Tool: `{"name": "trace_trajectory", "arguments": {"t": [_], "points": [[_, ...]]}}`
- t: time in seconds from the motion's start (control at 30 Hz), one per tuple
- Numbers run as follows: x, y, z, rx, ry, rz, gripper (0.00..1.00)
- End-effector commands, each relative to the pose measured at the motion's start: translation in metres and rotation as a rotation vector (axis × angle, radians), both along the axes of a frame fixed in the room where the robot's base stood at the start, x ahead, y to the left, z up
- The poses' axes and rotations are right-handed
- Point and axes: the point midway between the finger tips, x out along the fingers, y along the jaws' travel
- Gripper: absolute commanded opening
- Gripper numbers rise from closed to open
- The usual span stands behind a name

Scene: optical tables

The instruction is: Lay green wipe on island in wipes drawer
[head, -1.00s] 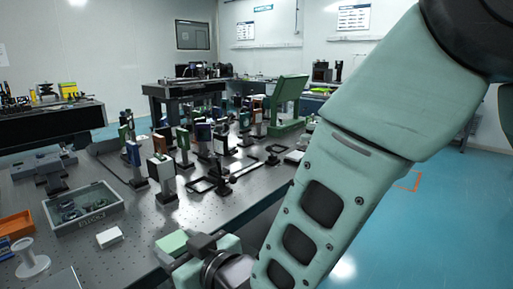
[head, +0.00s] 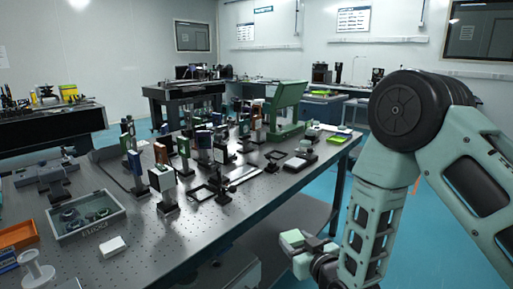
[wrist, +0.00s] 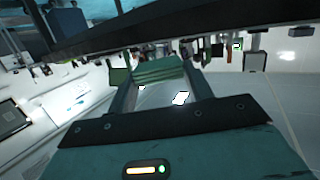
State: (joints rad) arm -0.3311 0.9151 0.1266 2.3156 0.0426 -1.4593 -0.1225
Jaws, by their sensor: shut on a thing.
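The green wipe (head: 292,238) shows as a small pale green block at my gripper, beyond the front edge of the optical table. In the wrist view the green wipe (wrist: 158,70) lies between the two fingers. My gripper (head: 299,243) is shut on it and holds it clear of the tabletop. In the wrist view my gripper (wrist: 160,78) shows its fingers on both sides of the wipe. I cannot make out a wipes drawer in any view. A dark unit (head: 232,268) stands under the table, partly hidden.
The optical table (head: 190,235) carries several posts and mounts, a grey box (head: 88,215), a white block (head: 113,247), a white spool (head: 36,272) and an orange tray (head: 18,236). A green machine (head: 287,108) stands at its far end. The blue floor right of the table looks free.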

Motion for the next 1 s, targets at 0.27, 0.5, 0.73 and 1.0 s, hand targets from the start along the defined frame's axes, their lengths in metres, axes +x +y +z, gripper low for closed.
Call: {"name": "trace_trajectory", "arguments": {"t": [0.27,0.5,0.73,1.0], "points": [[0.005,-0.146,-0.042,0.007,0.010,-0.250,0.29],[-0.011,-0.211,-0.060,0.020,0.008,-0.371,0.29],[-0.015,-0.222,-0.064,0.026,0.005,-0.394,0.29],[-0.015,-0.221,-0.064,0.023,0.004,-0.390,0.29]]}}
